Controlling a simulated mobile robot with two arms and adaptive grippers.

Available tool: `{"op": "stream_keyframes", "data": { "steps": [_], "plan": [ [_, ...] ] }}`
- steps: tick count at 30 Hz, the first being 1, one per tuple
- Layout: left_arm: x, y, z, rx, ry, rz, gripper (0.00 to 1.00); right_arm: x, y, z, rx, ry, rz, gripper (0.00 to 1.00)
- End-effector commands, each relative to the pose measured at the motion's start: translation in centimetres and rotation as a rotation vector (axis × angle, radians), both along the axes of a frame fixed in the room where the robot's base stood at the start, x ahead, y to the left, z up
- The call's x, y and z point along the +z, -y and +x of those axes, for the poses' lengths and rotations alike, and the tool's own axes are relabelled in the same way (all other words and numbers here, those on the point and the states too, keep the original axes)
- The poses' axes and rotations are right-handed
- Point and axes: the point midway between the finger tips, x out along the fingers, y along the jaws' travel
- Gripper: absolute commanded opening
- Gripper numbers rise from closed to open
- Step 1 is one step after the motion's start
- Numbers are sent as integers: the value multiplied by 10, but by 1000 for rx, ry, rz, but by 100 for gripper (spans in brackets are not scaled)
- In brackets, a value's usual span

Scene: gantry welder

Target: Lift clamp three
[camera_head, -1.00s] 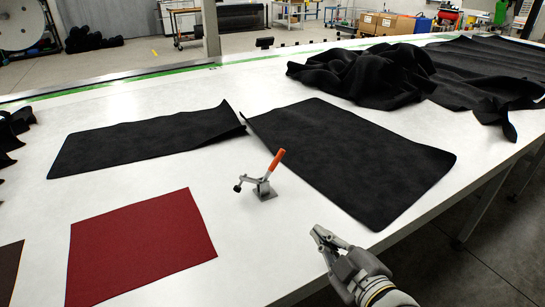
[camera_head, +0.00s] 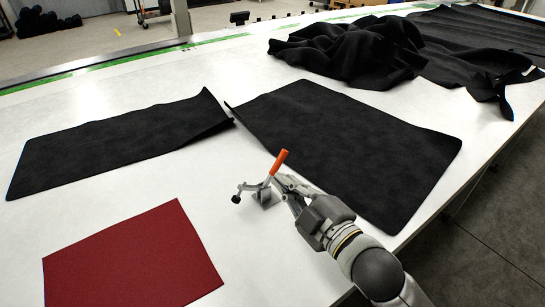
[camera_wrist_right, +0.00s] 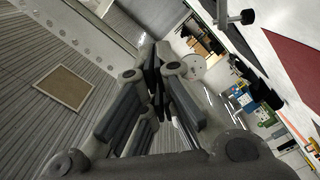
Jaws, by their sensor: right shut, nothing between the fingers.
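One toggle clamp is in view, with an orange handle (camera_head: 279,162), a grey base and a black-tipped arm at its left. It stands upright on the white table in the head view, between the black sheets and the red sheet. I see no number on it. My right gripper (camera_head: 284,186) is shut and empty, its fingertips right beside the clamp's right side; whether they touch it I cannot tell. In the right wrist view the shut fingers (camera_wrist_right: 160,62) show close together, and the clamp's dark tip and grey arm (camera_wrist_right: 236,18) show at the top. My left gripper is not in view.
The white table (camera_head: 160,85) carries a red sheet (camera_head: 130,260), two flat black sheets (camera_head: 110,145) (camera_head: 350,140) and a crumpled black cloth (camera_head: 350,55) at the back right. Bare table lies left of the clamp. The table's right edge runs near my right arm.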

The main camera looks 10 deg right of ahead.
Motion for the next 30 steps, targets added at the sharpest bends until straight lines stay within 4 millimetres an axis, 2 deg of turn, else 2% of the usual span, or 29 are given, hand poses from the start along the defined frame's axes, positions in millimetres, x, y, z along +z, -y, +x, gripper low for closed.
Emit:
{"op": "stream_keyframes", "data": {
  "steps": [7,13,16,21,30],
  "plan": [
    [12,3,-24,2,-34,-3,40,2,-17,46,0,1,4,0],
    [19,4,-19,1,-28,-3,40,1,-30,81,-1,0,1,0],
    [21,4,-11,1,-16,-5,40,-12,-18,88,-1,-4,-4,0],
    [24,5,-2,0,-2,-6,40,-22,-6,96,0,-3,-1,0],
    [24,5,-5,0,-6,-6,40,-25,-2,99,1,0,1,0]
  ]
}}
